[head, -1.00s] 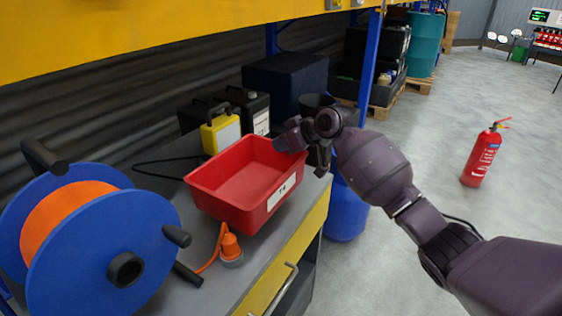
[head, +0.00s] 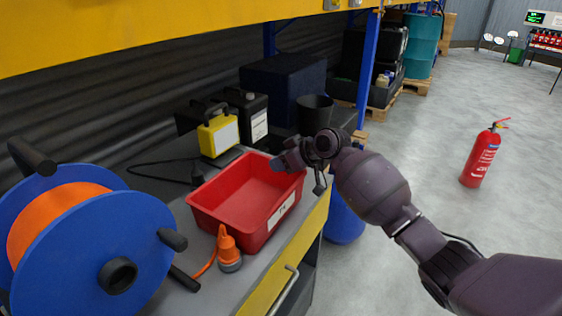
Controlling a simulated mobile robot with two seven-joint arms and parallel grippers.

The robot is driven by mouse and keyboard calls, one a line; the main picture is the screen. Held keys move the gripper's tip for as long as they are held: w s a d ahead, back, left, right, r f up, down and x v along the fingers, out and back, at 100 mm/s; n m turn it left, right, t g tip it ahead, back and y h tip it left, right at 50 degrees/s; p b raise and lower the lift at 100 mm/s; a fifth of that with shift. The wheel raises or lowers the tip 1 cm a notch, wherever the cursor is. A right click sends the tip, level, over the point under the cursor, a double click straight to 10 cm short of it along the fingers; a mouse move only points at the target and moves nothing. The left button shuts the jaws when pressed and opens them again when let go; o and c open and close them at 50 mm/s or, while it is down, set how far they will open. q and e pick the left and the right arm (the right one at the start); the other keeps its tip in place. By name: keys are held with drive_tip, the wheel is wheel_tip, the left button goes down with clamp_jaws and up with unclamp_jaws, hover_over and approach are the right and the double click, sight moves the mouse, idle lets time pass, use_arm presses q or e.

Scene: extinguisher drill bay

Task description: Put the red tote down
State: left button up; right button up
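The red tote (head: 235,222) is an open, empty-looking bin with a white label on its front right side. It sits level and appears to rest on the grey bench top (head: 212,294). My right gripper (head: 299,170) is at the tote's back right corner. Its fingers look spread, one over the inside of the tote and one outside the rim, with a gap beside the wall. The contact at the rim is partly hidden. My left gripper is out of view.
A blue reel with orange cable (head: 150,225) stands at left. An orange plug (head: 228,248) lies close in front of the tote. A yellow case (head: 218,135), a black case (head: 252,115) and a dark bin (head: 315,114) stand behind. A red extinguisher (head: 482,157) stands on the floor.

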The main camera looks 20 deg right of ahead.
drive_tip(key=shift+r, duration=0.15)
drive_tip(key=shift+s+d+r, duration=0.2)
drive_tip(key=shift+r, duration=0.05)
drive_tip(key=p+v, duration=0.3)
drive_tip(key=v, duration=0.7)
drive_tip(key=s+f+m+h, duration=0.3)
drive_tip(key=s+f, duration=1.4)
drive_tip(key=f, duration=0.4)
drive_tip(key=s+a+f+m+h, duration=0.1)
drive_tip(key=s+f+h, duration=0.1)
drive_tip(key=s, duration=1.1)
drive_tip(key=s+a+f+m+t+h, duration=0.1)
drive_tip(key=s+f+m+h, duration=0.1)
drive_tip(key=s, duration=1.1)
drive_tip(key=shift+s+f+t, duration=0.2)
drive_tip(key=shift+f+t, duration=0.1)
drive_tip(key=shift+f, duration=0.4)
drive_tip(key=shift+a, duration=0.1)
